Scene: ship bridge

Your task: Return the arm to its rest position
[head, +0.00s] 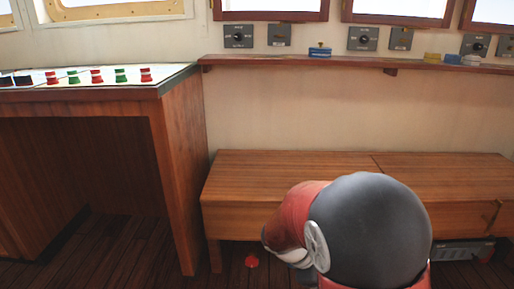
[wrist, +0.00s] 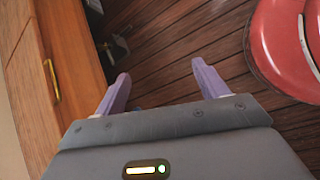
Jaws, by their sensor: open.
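My gripper (wrist: 162,86) shows in the wrist view with its two purple fingers spread apart and nothing between them. It points down over the dark plank floor (wrist: 165,50). In the head view my red and grey arm is folded low in front of the wooden bench (head: 290,165), and the gripper itself is hidden behind it. The wooden front with a brass handle (wrist: 52,80) lies to the left of the fingers in the wrist view, apart from them.
A wooden console (head: 180,150) with red and green knobs stands at the left. A narrow shelf (head: 350,62) with a blue object (head: 319,52) runs along the wall. A small red object (head: 251,261) lies on the floor by the bench. Grey equipment (head: 463,250) sits under the bench.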

